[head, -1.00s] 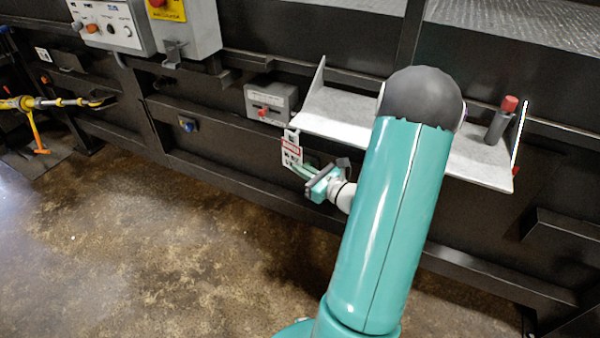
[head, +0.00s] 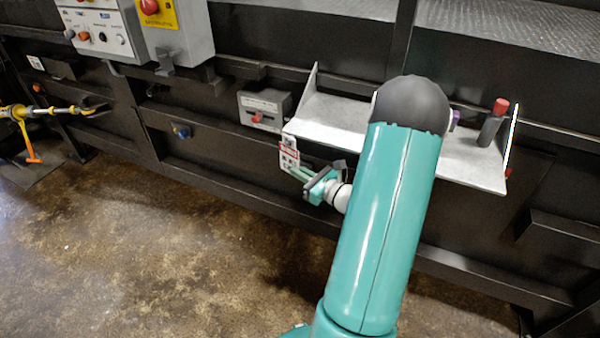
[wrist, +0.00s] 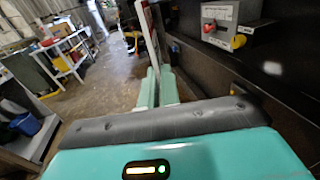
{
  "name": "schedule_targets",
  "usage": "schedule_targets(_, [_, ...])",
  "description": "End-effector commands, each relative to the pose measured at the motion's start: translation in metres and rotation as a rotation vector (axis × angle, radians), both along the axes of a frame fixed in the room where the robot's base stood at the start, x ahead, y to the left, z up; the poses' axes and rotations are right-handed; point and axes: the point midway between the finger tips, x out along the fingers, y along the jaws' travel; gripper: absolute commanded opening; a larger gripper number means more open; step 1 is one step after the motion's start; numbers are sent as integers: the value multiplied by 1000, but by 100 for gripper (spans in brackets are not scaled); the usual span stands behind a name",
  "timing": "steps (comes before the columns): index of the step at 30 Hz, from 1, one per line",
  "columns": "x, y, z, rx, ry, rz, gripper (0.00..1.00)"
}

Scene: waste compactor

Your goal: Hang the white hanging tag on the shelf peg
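The white hanging tag (head: 289,156), with a red band, is held upright in my gripper (head: 299,174), just below the shelf's left front corner in the head view. In the wrist view the tag (wrist: 148,35) shows edge-on between the tips of my gripper (wrist: 156,78), which is shut on it. The light grey shelf (head: 340,114) is fixed to the dark wall, and my arm hides its middle. A small red piece (head: 508,172) shows at its right end; I cannot tell whether it is the peg.
A grey cylinder with a red top (head: 493,124) stands on the shelf's right part. A grey switch box (head: 263,110) is on the wall left of the shelf; it also shows in the wrist view (wrist: 226,20). Control boxes (head: 104,32) hang at upper left. The floor in front is clear.

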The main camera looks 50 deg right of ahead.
Motion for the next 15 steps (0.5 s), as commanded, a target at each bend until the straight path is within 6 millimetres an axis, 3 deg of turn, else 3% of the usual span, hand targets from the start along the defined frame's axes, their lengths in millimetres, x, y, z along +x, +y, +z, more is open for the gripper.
schedule_targets(4, [0, 0, 0, 0, 0, 0, 0])
schedule_targets(8, [0, 0, 0, 0, 0, 0, 29])
schedule_targets(15, [0, 0, 0, 0, 0, 0, 29])
